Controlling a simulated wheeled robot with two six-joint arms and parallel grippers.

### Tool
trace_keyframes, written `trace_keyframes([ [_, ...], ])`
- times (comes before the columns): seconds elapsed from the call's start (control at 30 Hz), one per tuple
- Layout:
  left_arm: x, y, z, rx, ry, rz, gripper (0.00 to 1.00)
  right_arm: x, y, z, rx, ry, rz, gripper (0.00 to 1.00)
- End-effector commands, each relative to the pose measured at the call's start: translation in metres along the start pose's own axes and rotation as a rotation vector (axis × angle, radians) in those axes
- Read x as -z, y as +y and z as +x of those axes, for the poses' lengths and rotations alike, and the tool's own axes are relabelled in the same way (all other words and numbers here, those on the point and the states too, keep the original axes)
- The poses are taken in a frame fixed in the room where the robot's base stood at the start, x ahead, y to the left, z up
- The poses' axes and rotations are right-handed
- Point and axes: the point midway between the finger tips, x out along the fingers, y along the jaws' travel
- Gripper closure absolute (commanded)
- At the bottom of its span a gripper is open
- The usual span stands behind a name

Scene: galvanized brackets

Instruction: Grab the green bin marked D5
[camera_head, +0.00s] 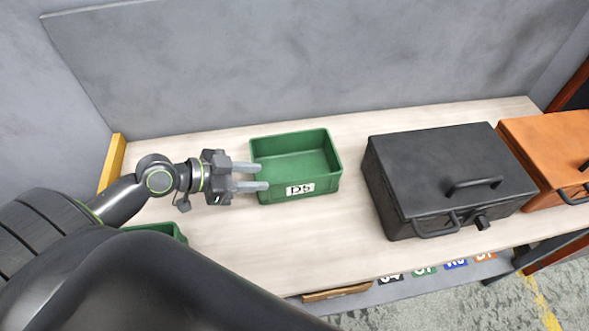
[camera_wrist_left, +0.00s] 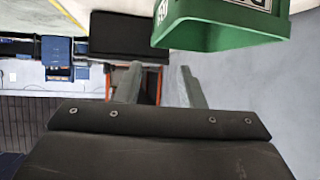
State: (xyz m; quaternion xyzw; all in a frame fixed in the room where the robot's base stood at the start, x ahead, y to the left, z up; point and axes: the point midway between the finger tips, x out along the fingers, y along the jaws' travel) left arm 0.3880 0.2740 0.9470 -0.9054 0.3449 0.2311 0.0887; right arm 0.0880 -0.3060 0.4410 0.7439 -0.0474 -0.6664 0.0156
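The green bin marked D5 (camera_head: 318,180) stands upright on the pale wooden shelf, its white label facing front; it looks empty. My left gripper (camera_head: 262,176) is open beside the bin's left side, its two fingers pointing right toward it. The fingertips come very close to or overlap the bin's left wall in the head view; contact cannot be told. In the left wrist view the bin (camera_wrist_left: 225,36) shows at upper right, beyond the open fingers (camera_wrist_left: 160,85), with nothing between them. My right gripper is not in view.
A second green bin (camera_head: 168,230) is partly hidden behind my left arm. A black case (camera_head: 440,165) stands right of the D5 bin, with an orange case (camera_head: 555,145) beyond it. A grey wall rises behind. Bare shelf (camera_head: 290,235) lies in front.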

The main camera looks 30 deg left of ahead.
Motion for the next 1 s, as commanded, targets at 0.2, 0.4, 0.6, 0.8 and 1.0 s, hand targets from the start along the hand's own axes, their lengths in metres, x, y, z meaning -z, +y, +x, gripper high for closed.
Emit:
trace_keyframes([
  [0.2,0.002,0.001,0.022,-0.001,0.005,-0.004,0.64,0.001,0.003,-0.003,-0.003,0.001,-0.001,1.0],
  [0.4,0.002,0.0,0.044,-0.001,0.004,-0.005,0.64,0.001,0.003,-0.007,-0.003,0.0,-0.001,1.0],
  [0.6,0.001,0.0,0.063,0.0,0.002,-0.003,0.64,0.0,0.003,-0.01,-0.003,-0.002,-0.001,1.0],
  [0.8,0.0,0.0,0.07,0.0,0.0,-0.002,0.64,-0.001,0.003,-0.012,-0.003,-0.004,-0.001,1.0],
  [1.0,0.002,0.001,0.087,-0.001,0.003,-0.006,0.64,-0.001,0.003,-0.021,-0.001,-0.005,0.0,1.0],
])
